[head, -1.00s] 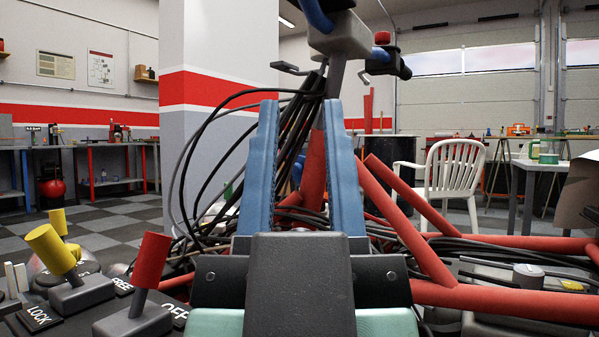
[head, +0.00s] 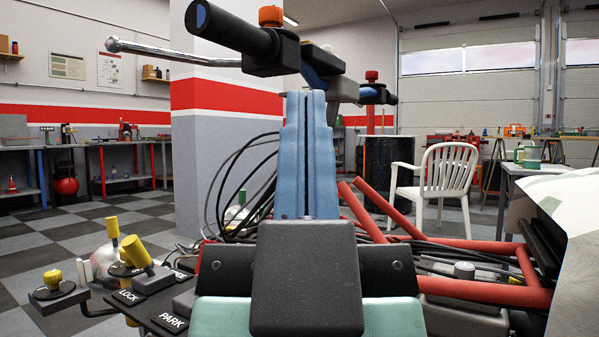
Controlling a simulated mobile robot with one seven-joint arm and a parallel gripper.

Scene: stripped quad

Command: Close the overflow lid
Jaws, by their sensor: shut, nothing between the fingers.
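My gripper (head: 306,98), with two long blue fingers, points away from the camera in the middle of the head view. The fingers are pressed together with nothing between them. I cannot pick out the overflow lid for certain. My gripper hides part of the quad's frame behind it. A control panel (head: 160,309) with LOCK and PARK labels lies at the lower left, apart from my gripper. It carries yellow-topped levers (head: 138,252). A shiny rounded metal part (head: 108,257) shows behind the levers.
A handlebar with a black grip (head: 238,32) and a chrome lever (head: 170,53) crosses above my fingers. Red frame tubes (head: 480,290) and black cables (head: 240,185) surround the gripper. A pale sheet-like panel (head: 578,225) stands at the right edge. Open checkered floor (head: 60,235) lies left.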

